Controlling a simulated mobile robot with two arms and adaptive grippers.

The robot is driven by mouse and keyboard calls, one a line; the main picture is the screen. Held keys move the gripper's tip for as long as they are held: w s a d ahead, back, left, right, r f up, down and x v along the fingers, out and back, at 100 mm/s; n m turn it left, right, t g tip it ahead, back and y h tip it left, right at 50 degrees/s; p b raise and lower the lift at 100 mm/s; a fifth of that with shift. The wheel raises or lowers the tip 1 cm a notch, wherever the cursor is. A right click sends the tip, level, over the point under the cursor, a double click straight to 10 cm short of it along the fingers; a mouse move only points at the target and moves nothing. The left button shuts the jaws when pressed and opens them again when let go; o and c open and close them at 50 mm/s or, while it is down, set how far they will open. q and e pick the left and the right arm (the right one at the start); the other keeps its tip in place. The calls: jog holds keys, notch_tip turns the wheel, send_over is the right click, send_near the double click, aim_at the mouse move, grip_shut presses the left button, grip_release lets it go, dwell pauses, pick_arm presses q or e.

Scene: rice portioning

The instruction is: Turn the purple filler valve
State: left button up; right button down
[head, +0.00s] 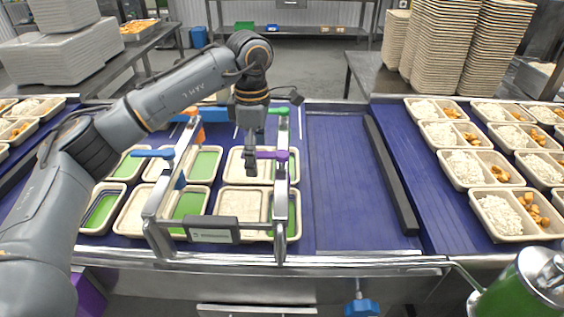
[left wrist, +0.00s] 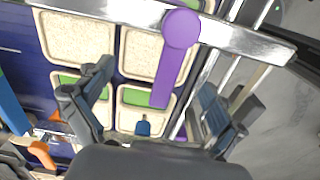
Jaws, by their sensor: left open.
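The purple filler valve (head: 272,155) sits on the right upright of the metal filler frame (head: 281,200), its lever roughly level across the post. In the left wrist view the purple valve (left wrist: 170,70) shows as a round cap on a silver bar, with a straight lever running down from it. My left gripper (head: 251,168) hangs from above, close to the valve's left end. In the left wrist view my left gripper (left wrist: 155,80) is open, with one finger on each side of the lever and visible gaps. My right gripper is not in view.
Other valves on the frame are blue (head: 155,153), green (head: 278,111) and orange (head: 189,113). Trays with rice and green compartments, such as one tray (head: 240,203), stand on the blue conveyor (head: 335,185) under the frame. Filled trays stand at right; the conveyor right of the frame is clear.

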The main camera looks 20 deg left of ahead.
pick_arm(q)
jog(key=shift+r+p, duration=2.7)
jog(key=shift+r, duration=1.35)
jog(key=shift+s+f, duration=0.1)
jog(key=shift+f, duration=0.05)
